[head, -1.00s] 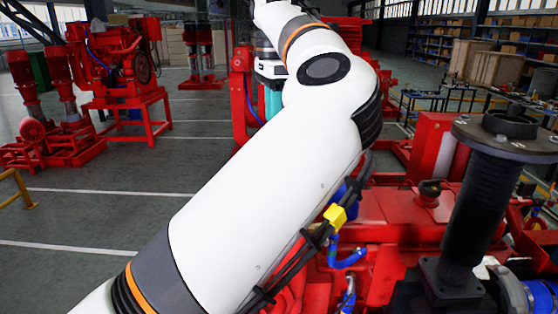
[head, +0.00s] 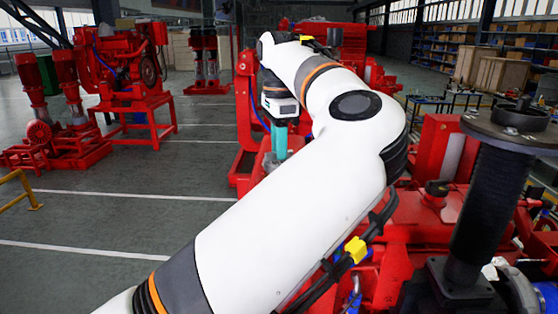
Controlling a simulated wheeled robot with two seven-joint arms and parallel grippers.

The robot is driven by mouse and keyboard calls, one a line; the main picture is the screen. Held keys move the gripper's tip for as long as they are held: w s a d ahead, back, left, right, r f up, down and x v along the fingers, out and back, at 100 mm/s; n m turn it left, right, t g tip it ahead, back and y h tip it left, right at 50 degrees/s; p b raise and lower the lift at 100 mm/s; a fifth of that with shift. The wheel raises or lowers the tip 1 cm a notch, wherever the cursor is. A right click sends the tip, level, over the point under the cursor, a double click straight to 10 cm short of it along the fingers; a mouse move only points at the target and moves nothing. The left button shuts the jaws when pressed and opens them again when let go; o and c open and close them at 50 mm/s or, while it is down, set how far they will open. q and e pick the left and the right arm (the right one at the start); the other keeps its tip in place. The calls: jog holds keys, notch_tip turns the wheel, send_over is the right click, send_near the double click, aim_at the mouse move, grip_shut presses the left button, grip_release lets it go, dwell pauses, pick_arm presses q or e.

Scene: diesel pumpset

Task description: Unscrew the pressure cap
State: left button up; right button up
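My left arm crosses the picture from the lower left and bends down at its far end. My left gripper (head: 278,143), with teal fingers, points down over red parts of the machine. It is small and seen from behind, and I cannot tell whether its fingers are open or shut. A dark round cap (head: 437,188) sits on a red neck on the red pumpset, right of my arm and well apart from the gripper. I cannot tell if this is the pressure cap. No other cap shows clearly; my arm hides part of the machine. My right gripper is not in view.
A black flanged pipe (head: 490,195) stands upright at the right, close to my arm. Another red engine (head: 130,75) on a stand and red pumps (head: 65,130) are at the left. The grey floor between is clear. Shelves and crates (head: 500,75) stand at the back right.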

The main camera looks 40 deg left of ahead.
pick_arm(q)
jog(key=shift+w, duration=0.1)
jog(key=c, duration=0.5)
grip_shut()
jog(key=shift+r+n+p, duration=0.3)
jog(key=shift+n+p, duration=0.7)
jog(key=shift+p, duration=0.1)
jog(key=shift+f+n+p, duration=0.1)
jog(key=shift+n+p, duration=0.2)
jog(key=shift+n, duration=0.4)
jog(key=shift+f+n, duration=0.25)
jog(key=shift+n, duration=0.45)
jog(key=n, duration=0.4)
jog(key=o, duration=0.7)
grip_release()
jog(key=shift+a, duration=0.1)
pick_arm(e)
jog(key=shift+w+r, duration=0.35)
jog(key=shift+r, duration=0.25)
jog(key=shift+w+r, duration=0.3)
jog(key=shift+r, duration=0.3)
pick_arm(q)
jog(key=shift+c, duration=1.2)
